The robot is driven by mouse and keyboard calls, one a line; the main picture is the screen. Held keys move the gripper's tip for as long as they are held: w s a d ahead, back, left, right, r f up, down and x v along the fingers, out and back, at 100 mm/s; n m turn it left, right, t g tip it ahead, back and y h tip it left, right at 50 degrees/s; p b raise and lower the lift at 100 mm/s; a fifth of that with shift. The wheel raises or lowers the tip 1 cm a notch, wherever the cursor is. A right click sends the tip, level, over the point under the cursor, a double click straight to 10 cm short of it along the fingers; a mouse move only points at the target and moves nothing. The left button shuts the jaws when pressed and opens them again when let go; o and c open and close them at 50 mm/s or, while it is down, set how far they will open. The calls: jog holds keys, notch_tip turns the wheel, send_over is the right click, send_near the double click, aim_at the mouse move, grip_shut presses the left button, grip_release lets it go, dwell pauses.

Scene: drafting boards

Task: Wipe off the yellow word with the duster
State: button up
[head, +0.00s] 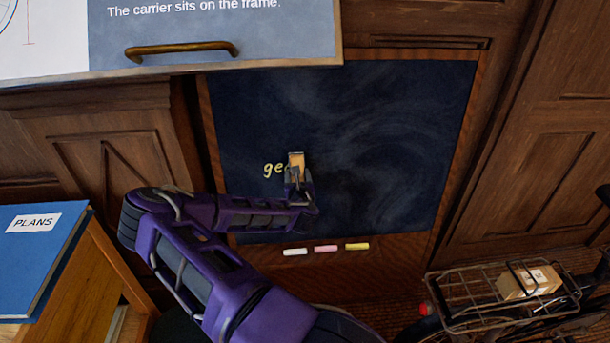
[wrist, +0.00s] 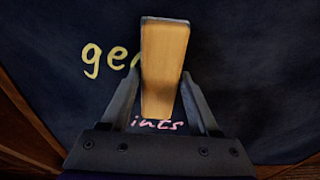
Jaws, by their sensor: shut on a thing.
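My gripper (head: 298,187) is shut on the duster (head: 296,162), a wooden block, held at the dark chalkboard (head: 400,130). The wrist view shows the duster (wrist: 163,60) between both fingers of my gripper (wrist: 162,100). The yellow word (head: 273,169) shows as "ge" plus part of a letter at the duster's left; it also shows in the wrist view (wrist: 103,60). The duster hides whatever lies behind it. Pink writing (wrist: 155,125) ending in "ints" shows below the duster in the wrist view. Whether the duster touches the board I cannot tell.
White (head: 295,252), pink (head: 326,249) and yellow (head: 357,246) chalks lie below the board. A panel with a brass handle (head: 181,50) overhangs its upper left. A blue "PLANS" book (head: 40,250) is at left, a bicycle rack (head: 475,300) at lower right.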

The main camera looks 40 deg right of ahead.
aim_at(262, 172)
jog(key=shift+w+a, duration=1.5)
jog(key=shift+a, duration=0.3)
jog(key=shift+w+a, duration=0.6)
jog(key=shift+a, duration=0.3)
jog(key=shift+w+a, duration=0.6)
jog(key=shift+a, duration=0.3)
jog(key=shift+w+a, duration=0.6)
jog(key=shift+a, duration=0.3)
jog(key=shift+f+v, duration=0.15)
jog(key=shift+v, duration=1.35)
jog(key=shift+f+v, duration=0.2)
jog(key=shift+v, duration=1.25)
jog(key=shift+s, duration=0.15)
jog(key=v, duration=0.3)
jog(key=shift+f, duration=0.15)
